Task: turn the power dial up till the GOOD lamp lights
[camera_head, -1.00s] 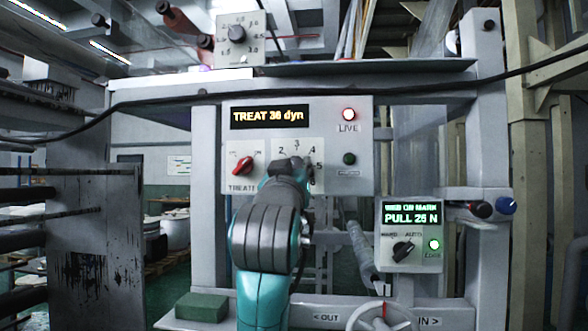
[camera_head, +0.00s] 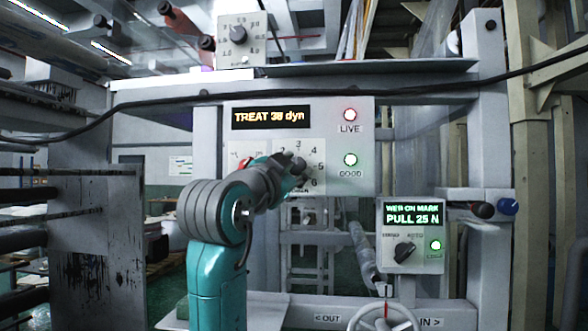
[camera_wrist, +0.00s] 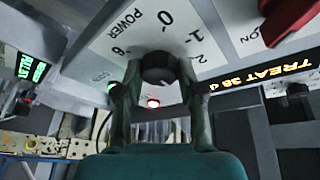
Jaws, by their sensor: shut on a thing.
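My gripper (camera_head: 288,163) is at the dial plate on the white panel, its arm reaching in from the lower left. In the wrist view, the fingers are shut on the dark round power dial (camera_wrist: 157,68), beside the word POWER and printed numbers. In the head view my gripper mostly hides the dial; the numbers 3 to 6 show around it. The GOOD lamp (camera_head: 350,159) is lit pale green. The display (camera_head: 268,117) above reads TREAT 38 dyn.
The LIVE lamp (camera_head: 350,115) glows red. The red TREAT switch (camera_wrist: 290,20) is close to the dial, partly hidden by my arm in the head view. A smaller box (camera_head: 410,237) at right reads PULL 25 N. A handwheel (camera_head: 384,318) stands below it.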

